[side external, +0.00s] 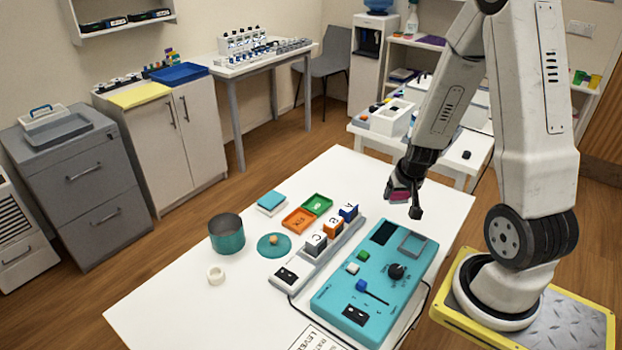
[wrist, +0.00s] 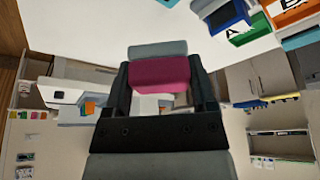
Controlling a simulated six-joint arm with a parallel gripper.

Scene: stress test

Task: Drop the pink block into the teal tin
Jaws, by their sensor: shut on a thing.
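The teal tin (side external: 227,240) stands upright and open-topped on the white table, left of the middle in the side view. A flat teal disc with an orange knob (side external: 274,244), like a lid, lies to its right, apart from it. My gripper (side external: 403,192) is raised above the far right part of the table, well to the right of the tin. It is shut on the pink block (side external: 401,197), which also shows between the dark fingers in the wrist view (wrist: 160,76). A grey piece shows just beyond the block there. The tin is not clearly visible in the wrist view.
A teal control panel (side external: 345,310) lies at the right of the table (side external: 170,300). A grey rack (side external: 320,255) with lettered blocks lies between it and the lid. Orange (side external: 299,220) and green (side external: 317,204) trays sit behind. A white ring (side external: 216,274) lies in front of the tin.

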